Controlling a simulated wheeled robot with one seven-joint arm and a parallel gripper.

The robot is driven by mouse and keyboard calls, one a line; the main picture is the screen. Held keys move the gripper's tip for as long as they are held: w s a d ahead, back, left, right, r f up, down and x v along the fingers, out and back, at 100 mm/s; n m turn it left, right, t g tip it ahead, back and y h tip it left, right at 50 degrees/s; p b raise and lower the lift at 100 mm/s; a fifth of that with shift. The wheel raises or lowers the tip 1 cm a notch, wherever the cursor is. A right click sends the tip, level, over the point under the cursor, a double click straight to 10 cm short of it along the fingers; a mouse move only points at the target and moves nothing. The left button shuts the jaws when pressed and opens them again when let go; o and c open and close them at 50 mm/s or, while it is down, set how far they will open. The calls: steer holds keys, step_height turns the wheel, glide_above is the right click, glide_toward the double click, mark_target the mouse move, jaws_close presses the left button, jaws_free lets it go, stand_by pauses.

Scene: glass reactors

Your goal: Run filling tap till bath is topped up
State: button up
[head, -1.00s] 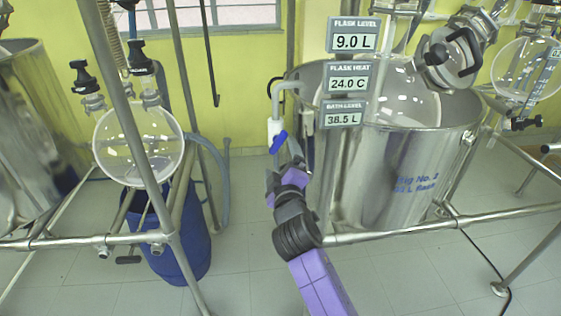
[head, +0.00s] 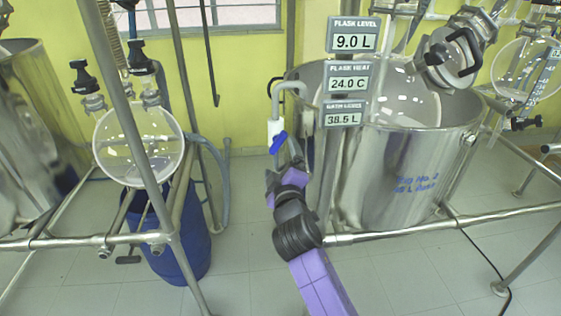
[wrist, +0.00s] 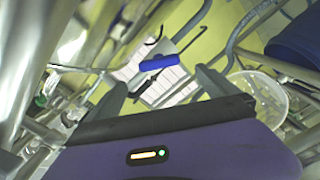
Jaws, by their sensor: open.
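The filling tap has a white body (head: 274,128) with a blue lever handle (head: 278,143), at the left rim of the steel bath (head: 405,165). A grey bent pipe leads from it over the rim. The bath level sign (head: 344,114) reads 38.5 L. My gripper (head: 282,168) is just below the tap, apart from the handle. In the wrist view the blue handle (wrist: 158,63) lies ahead of and between the two open fingers of my gripper (wrist: 163,84), with nothing held. Whether water runs cannot be seen.
A glass flask (head: 400,95) sits in the bath; signs above read 9.0 L and 24.0 C. Steel frame rails (head: 440,223) run before the bath. A round flask (head: 138,145) and a blue drum (head: 180,245) stand left. Tiled floor between is clear.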

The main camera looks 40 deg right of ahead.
mark_target(279, 145)
stand_by(0.3)
steer(key=shift+d+b+x, duration=0.25)
steer(key=shift+b+x, duration=0.2)
steer(key=shift+x, duration=3.45)
steer(key=shift+s+f, duration=0.1)
steer(key=shift+s, duration=0.05)
steer(key=c, duration=1.4)
steer(key=shift+o, duration=0.2)
